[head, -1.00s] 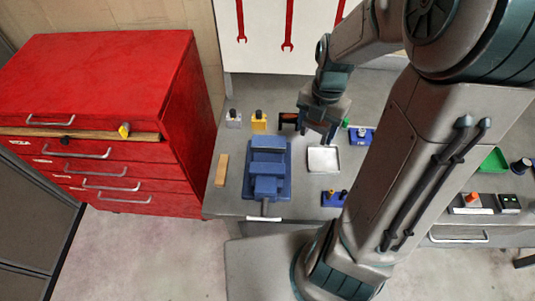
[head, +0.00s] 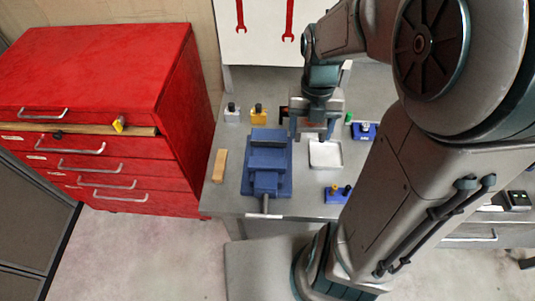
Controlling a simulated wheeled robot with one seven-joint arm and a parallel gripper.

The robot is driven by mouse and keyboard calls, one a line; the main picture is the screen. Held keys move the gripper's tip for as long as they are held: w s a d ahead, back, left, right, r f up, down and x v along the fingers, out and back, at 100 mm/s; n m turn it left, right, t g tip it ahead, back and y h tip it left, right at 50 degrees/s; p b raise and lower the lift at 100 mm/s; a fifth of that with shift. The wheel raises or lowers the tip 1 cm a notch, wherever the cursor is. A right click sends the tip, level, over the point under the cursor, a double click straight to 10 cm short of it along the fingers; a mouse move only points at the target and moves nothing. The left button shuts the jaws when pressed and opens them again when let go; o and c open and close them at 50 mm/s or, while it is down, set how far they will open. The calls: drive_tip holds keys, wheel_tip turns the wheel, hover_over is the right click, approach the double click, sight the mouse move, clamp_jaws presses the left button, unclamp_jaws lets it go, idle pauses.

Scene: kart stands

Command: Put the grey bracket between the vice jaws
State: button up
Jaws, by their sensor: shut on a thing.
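The blue vice (head: 267,183) stands on the left part of the grey workbench, with its handle towards the front edge. Its jaws show as blue blocks across its upper half. My gripper (head: 313,133) points down over the bench, just right of the vice's back end and behind the shallow tray. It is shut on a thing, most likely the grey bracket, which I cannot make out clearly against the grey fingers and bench. My gripper appears apart from the vice.
A silvery tray (head: 325,154) lies empty right of the vice. A wooden block (head: 219,166) lies left of it. Grey (head: 232,113) and yellow (head: 258,114) items stand behind it. Blue items stand at right (head: 363,131) and front (head: 337,194). A red drawer cabinet (head: 105,115) stands at left.

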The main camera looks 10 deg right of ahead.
drive_tip(key=w+a+f, duration=0.1)
drive_tip(key=a+f, duration=0.1)
drive_tip(key=a, duration=0.1)
drive_tip(key=w+a+f, duration=0.1)
drive_tip(key=a, duration=0.2)
drive_tip(key=w+a+f, duration=0.1)
drive_tip(key=a+f, duration=0.1)
drive_tip(key=a, duration=0.1)
drive_tip(key=shift+a+f+b, duration=0.2)
drive_tip(key=shift+f+b, duration=0.1)
drive_tip(key=shift+f, duration=2.05)
drive_tip(key=shift+f, duration=0.15)
drive_tip(key=o, duration=1.3)
